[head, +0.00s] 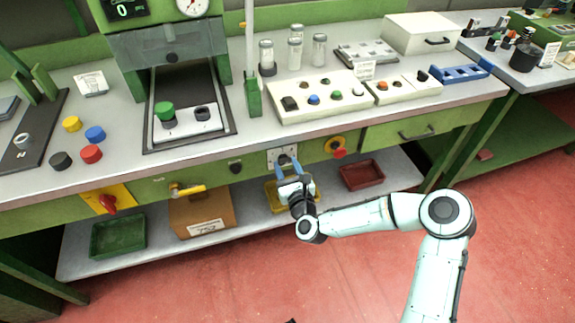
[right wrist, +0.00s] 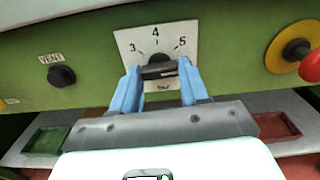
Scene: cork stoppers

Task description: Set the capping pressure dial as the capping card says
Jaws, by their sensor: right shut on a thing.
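The capping pressure dial is a black knob (right wrist: 158,71) on a white plate (right wrist: 135,42) marked 3, 4 and 5, on the green front of the bench. In the head view the plate (head: 282,155) is partly hidden by my gripper. My right gripper (right wrist: 158,80) has its blue fingers on both sides of the knob and is shut on it; it also shows in the head view (head: 289,168). I cannot tell the knob's exact setting. Small white cards stand on the bench, one at the left (head: 91,84) and one near the middle (head: 362,70); their print is too small to read.
A black VENT knob (right wrist: 61,76) is left of the dial, and a red button on a yellow disc (right wrist: 292,56) is right. A yellow-handled valve (head: 187,189) and red switch (head: 108,202) are further left. Trays and a cardboard box (head: 201,213) sit on the shelf below.

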